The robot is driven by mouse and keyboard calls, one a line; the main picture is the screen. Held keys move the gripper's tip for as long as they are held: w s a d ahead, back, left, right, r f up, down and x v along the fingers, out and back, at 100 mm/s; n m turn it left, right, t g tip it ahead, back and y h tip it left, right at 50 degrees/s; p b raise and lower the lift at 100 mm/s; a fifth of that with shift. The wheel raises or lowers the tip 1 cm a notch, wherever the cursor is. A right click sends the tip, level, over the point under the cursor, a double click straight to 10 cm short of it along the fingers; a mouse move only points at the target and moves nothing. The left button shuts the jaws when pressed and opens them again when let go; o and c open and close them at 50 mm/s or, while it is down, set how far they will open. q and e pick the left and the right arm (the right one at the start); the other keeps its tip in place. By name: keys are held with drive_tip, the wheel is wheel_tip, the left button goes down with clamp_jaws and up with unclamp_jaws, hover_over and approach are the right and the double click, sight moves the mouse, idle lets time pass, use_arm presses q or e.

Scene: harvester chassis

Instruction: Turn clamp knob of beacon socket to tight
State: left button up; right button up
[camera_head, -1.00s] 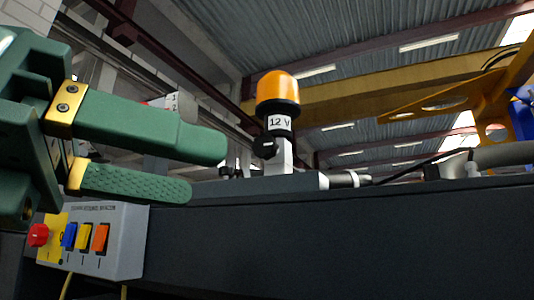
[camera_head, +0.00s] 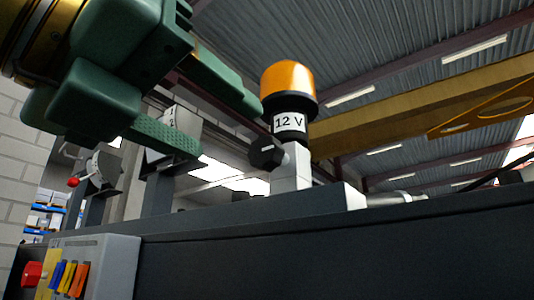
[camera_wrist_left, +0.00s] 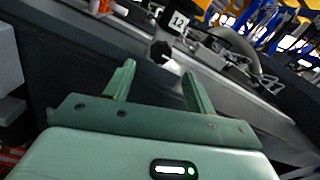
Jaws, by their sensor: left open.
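The orange beacon (camera_head: 287,78) with a "12 V" label stands upright on a pale socket post (camera_head: 291,168) on top of the dark chassis. The black clamp knob (camera_head: 266,153) sticks out of the socket's left side. It also shows in the left wrist view (camera_wrist_left: 161,50), beyond the fingertips. My left gripper (camera_head: 230,128) is open and empty, up and to the left of the knob and apart from it. In the left wrist view its two green fingers (camera_wrist_left: 158,74) are spread with the knob between their lines. My right gripper is not in view.
A grey switch box (camera_head: 115,262) with a red knob (camera_head: 33,273) and coloured rocker switches is on the chassis front at lower left. Grey brackets with a red-tipped lever (camera_head: 73,182) stand behind. A cable fitting (camera_head: 385,198) lies right of the socket.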

sight(261, 152)
use_arm(q)
drive_tip(key=x, duration=0.8)
drive_tip(key=shift+w+d+p, duration=0.15)
drive_tip(key=shift+d+p, duration=0.05)
drive_tip(key=shift+p, duration=0.15)
drive_tip(key=c, duration=1)
